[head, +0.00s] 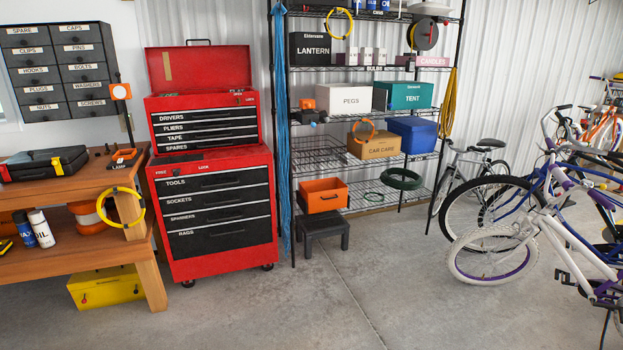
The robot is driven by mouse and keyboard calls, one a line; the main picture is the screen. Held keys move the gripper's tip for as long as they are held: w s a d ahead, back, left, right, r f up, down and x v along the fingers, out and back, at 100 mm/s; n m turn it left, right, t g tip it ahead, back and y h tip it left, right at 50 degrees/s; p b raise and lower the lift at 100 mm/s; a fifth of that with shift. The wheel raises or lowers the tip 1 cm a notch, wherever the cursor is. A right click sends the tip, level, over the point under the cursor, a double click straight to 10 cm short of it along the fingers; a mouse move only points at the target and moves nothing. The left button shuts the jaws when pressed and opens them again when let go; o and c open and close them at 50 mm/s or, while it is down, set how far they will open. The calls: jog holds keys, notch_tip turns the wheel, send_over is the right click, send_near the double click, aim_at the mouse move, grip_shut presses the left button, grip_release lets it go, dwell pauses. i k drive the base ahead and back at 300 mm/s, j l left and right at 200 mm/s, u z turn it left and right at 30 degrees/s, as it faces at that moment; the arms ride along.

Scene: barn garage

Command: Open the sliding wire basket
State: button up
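The wire basket (318,154) appears to be the dark wire mesh piece in the left half of the wire shelving rack, at the level of the box labelled CAR CARE. It looks empty and level with its shelf. I cannot tell how far it is slid out, and its wires blend with the shelf wires. The wire shelving rack (440,119) stands against the back wall. My gripper is not in view.
A red tool chest (222,215) is left of the rack, with blue rope (282,130) hanging between. Bicycles (530,215) crowd the right. The front floor is clear.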

aim_at(316, 152)
jog(key=i+z, duration=0.4)
jog(key=i, duration=1.55)
jog(key=i+u, duration=0.2)
jog(key=i, duration=0.3)
jog(key=i+l+u, duration=0.15)
jog(key=i, duration=0.35)
jog(key=i+l+u, duration=0.2)
jog(key=i, duration=0.25)
jog(key=i+l+u, duration=0.15)
jog(key=i, duration=0.35)
jog(key=i+l+u, duration=0.2)
jog(key=i+l, duration=0.2)
